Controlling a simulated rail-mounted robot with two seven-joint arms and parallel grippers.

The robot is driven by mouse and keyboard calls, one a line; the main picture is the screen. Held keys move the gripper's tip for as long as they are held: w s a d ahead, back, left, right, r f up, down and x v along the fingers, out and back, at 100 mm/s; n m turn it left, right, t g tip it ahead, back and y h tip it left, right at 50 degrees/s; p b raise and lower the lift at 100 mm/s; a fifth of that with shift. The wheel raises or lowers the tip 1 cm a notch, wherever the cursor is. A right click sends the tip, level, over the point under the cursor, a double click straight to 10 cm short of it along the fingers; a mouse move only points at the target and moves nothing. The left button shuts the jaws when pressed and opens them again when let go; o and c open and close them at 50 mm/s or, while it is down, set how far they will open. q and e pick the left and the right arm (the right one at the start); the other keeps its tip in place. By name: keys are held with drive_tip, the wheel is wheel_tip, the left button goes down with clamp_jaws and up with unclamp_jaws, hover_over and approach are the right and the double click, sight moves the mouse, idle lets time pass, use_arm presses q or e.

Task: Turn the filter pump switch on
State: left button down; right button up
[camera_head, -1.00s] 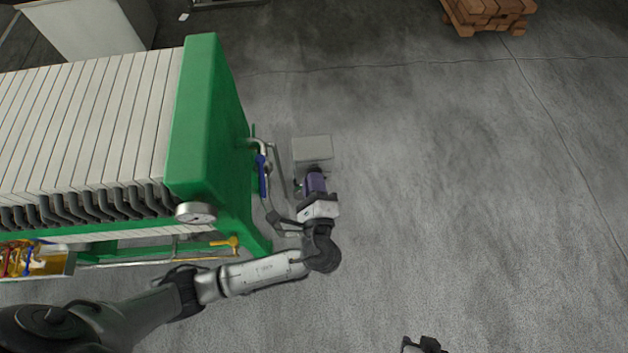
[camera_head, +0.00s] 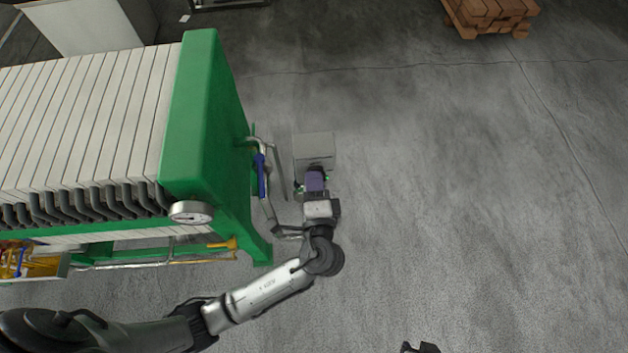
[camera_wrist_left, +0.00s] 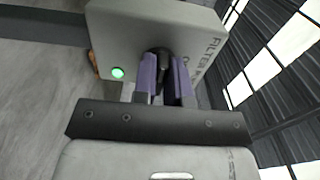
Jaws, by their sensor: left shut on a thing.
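The filter pump switch box (camera_head: 314,146) is a grey box beyond my left gripper (camera_head: 315,178) in the head view. In the left wrist view the box (camera_wrist_left: 185,28) bears partly hidden lettering that begins "FILTER P". A black switch knob (camera_wrist_left: 164,62) stands out from its face. The purple fingers of my left gripper (camera_wrist_left: 164,78) are on both sides of the knob and shut on it. A round green lamp (camera_wrist_left: 118,73) glows on the box, left of the knob. The exact angle of the knob is hard to read between the fingers.
A large green-ended filter press (camera_head: 205,120) with white plates stands left of the box. A pipe with a blue lever (camera_head: 261,174) and a pressure gauge (camera_head: 191,212) are close to my left arm. A pallet of bricks (camera_head: 493,14) is far right. The floor between is open.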

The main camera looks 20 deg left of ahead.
idle(0.4)
use_arm(q)
drive_tip(key=c, duration=1.2)
unclamp_jaws()
drive_tip(key=shift+o, duration=0.2)
drive_tip(key=v, duration=1.4)
drive_tip(key=shift+w, duration=0.1)
